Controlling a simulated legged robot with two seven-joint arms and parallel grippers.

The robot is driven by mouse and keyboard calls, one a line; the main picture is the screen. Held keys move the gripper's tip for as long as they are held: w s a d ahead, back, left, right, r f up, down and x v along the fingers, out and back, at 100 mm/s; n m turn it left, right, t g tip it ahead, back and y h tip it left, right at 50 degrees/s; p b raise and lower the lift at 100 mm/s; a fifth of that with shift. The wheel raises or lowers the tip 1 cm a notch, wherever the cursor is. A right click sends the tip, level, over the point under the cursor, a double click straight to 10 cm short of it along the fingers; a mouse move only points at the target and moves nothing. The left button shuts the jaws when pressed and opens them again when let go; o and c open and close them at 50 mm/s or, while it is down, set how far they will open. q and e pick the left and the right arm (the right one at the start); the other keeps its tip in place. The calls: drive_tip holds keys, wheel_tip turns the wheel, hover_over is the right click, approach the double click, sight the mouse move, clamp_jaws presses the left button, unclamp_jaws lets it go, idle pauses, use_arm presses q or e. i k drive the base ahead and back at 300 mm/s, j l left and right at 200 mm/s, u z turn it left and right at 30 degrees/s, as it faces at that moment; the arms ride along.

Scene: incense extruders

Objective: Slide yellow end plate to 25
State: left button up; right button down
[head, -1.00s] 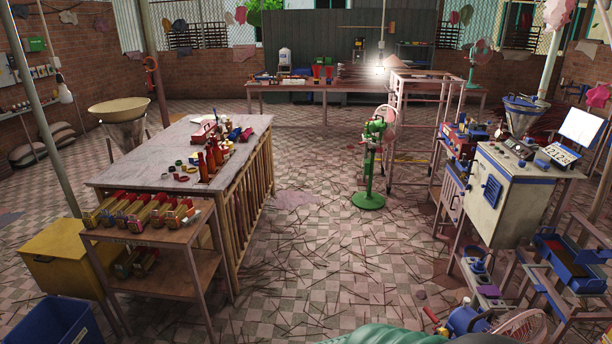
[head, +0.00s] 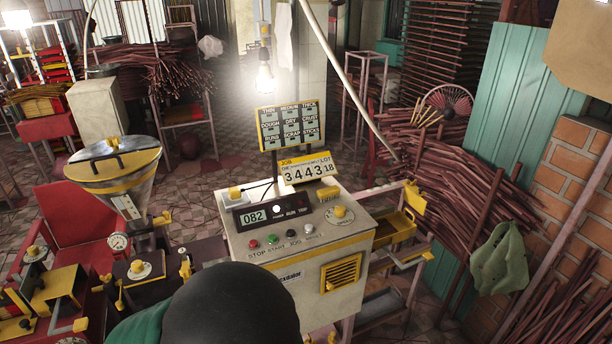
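A cream extruder cabinet (head: 335,243) with yellow trim stands in the middle of the head view. At its right is a cutting frame with a yellow tray (head: 392,230). A small upright yellow piece (head: 414,197) stands at the tray's far right end; it may be the yellow end plate, but I cannot tell for sure. No scale or number 25 is readable there. Neither of my grippers is in view.
The cabinet carries a display (head: 268,213) reading 082, a job counter (head: 306,170) and a chart board (head: 290,124). A yellow-rimmed hopper (head: 115,170) stands left. Stacked sticks (head: 470,165) and a brick wall (head: 575,170) bound the right. A dark rounded shape covers the bottom middle.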

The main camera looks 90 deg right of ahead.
sight(412, 195)
drive_tip(key=z, duration=3.6)
drive_tip(key=u, duration=0.4)
drive_tip(key=i+l+u, duration=0.45)
drive_tip(key=l+u, duration=0.25)
drive_tip(key=l, duration=0.2)
drive_tip(key=i+l+u, duration=0.2)
drive_tip(key=l, duration=0.15)
drive_tip(key=i+l, duration=0.15)
drive_tip(key=l, duration=0.25)
drive_tip(key=i+l, duration=0.15)
drive_tip(key=l, duration=0.3)
drive_tip(key=i+l+u, duration=0.1)
drive_tip(key=l, duration=0.3)
drive_tip(key=i+l, duration=0.15)
drive_tip(key=l, duration=0.3)
drive_tip(key=i+l, duration=0.1)
drive_tip(key=l, duration=0.3)
drive_tip(key=i, duration=0.4)
drive_tip(key=u, duration=0.05)
